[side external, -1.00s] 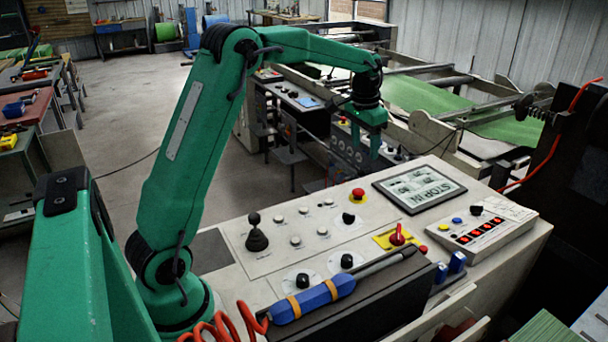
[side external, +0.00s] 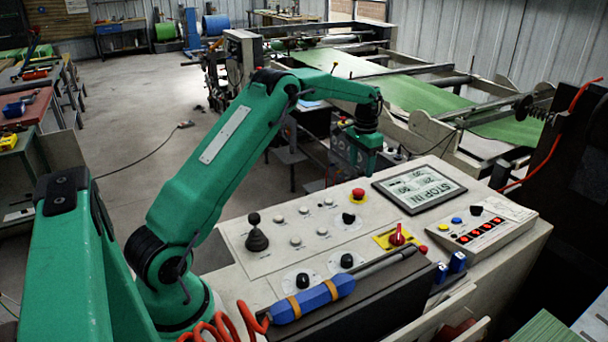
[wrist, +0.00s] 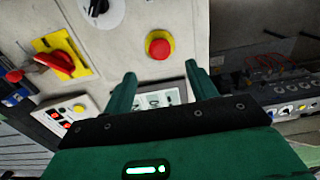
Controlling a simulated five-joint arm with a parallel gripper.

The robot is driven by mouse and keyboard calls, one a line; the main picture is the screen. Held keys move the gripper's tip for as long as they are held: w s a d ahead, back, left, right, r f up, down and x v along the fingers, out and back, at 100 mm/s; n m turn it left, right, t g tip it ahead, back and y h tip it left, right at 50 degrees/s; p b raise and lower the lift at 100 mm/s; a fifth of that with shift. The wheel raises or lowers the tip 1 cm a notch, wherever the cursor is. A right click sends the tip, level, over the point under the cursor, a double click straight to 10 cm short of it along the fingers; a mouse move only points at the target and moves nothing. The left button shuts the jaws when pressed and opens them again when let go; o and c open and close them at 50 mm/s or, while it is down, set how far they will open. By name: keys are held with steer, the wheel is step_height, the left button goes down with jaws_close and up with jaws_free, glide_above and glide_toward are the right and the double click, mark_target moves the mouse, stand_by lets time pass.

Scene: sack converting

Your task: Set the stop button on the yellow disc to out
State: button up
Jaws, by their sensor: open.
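The stop button (side external: 358,193) is a red mushroom cap on a small yellow disc, at the back of the pale console beside the display. In the wrist view the red cap (wrist: 159,46) sits on its yellow disc just beyond the fingertips, apart from them. The display (side external: 419,186) reads STOP IN, upside down in the side view. My gripper (side external: 364,166) hangs above and behind the button at the console's far edge. In the wrist view my gripper (wrist: 161,70) is open with nothing between its two green fingers.
A red rotary switch (side external: 397,235) on a yellow plate, a black joystick (side external: 256,235), black knobs and several pale buttons share the console top. A sloped button box (side external: 481,228) stands at right. A blue-handled tool (side external: 316,299) lies at the front.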

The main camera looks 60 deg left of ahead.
mark_target(359, 190)
steer(key=shift+f, duration=3.75)
